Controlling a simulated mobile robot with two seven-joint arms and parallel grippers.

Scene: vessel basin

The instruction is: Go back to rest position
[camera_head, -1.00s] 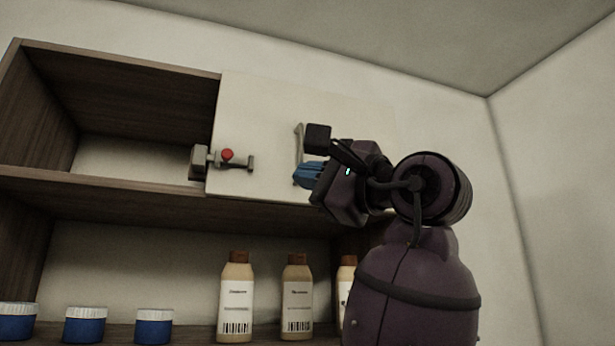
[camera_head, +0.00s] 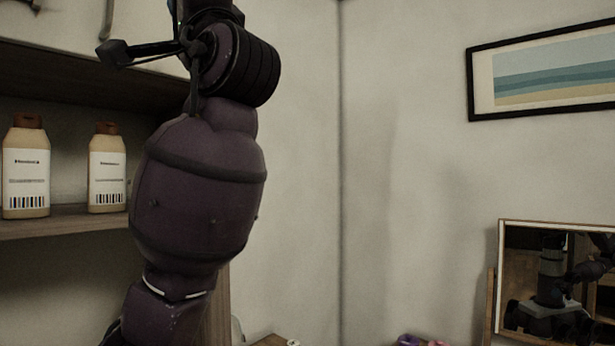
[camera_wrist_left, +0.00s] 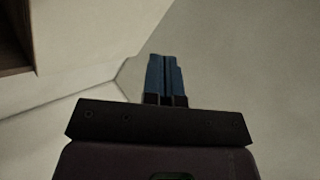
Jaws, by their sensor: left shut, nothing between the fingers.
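My left gripper (camera_wrist_left: 166,78) shows in the left wrist view with its blue fingers shut together and nothing between them. It is apart from any object there, with the pale wall and ceiling behind it and a cabinet edge at the upper left. In the head view an arm of mine, which I take to be the left, rises from the lower left in front of the cabinet's right end. Its upper end is cut off by the top edge, so its fingers do not show there. My right gripper is not in view.
The cabinet shelf (camera_head: 60,226) at the left holds two tan bottles (camera_head: 26,168) (camera_head: 107,168) with brown caps, close beside my arm. A framed picture (camera_head: 545,75) hangs on the right wall. A mirror (camera_head: 550,285) at the lower right reflects a robot. The wall between is bare.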

